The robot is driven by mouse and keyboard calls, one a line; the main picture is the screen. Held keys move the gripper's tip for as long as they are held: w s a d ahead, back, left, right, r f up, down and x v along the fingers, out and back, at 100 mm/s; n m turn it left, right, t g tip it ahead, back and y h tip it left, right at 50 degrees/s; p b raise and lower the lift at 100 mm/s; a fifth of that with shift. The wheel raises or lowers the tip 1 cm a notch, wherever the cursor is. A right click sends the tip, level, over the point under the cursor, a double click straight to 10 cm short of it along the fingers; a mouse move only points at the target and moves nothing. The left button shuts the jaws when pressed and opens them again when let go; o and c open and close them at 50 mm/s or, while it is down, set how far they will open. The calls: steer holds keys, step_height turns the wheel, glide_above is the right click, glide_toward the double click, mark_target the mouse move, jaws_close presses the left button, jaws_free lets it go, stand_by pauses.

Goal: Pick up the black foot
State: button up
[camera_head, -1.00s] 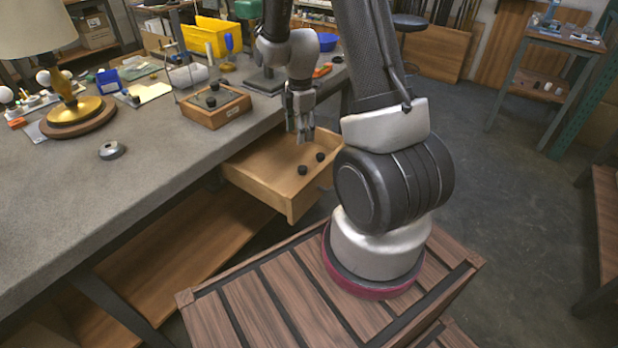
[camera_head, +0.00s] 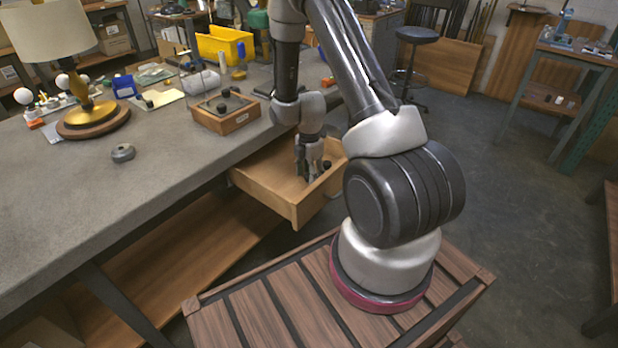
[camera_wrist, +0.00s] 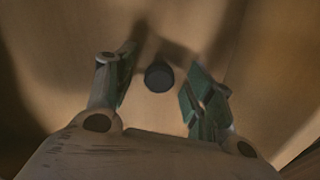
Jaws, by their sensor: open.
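The open wooden drawer (camera_head: 262,181) under the bench holds small round black feet. One black foot (camera_head: 326,165) shows beside my gripper (camera_head: 308,175), which reaches down into the drawer. Another spot in the drawer is hidden behind my fingers. In the wrist view, a black foot (camera_wrist: 159,76) sits on the drawer floor between my two green-padded fingers (camera_wrist: 160,62). The fingers are apart, with a gap on each side of the foot. My gripper is open and empty.
The drawer's walls surround my gripper closely. On the bench stand a wooden box (camera_head: 226,112) with black pieces on top, a small grey metal part (camera_head: 123,153), a lamp (camera_head: 93,108) and a yellow bin (camera_head: 226,43).

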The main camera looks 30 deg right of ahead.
steer(key=c, duration=0.9)
steer(key=shift+o, duration=0.2)
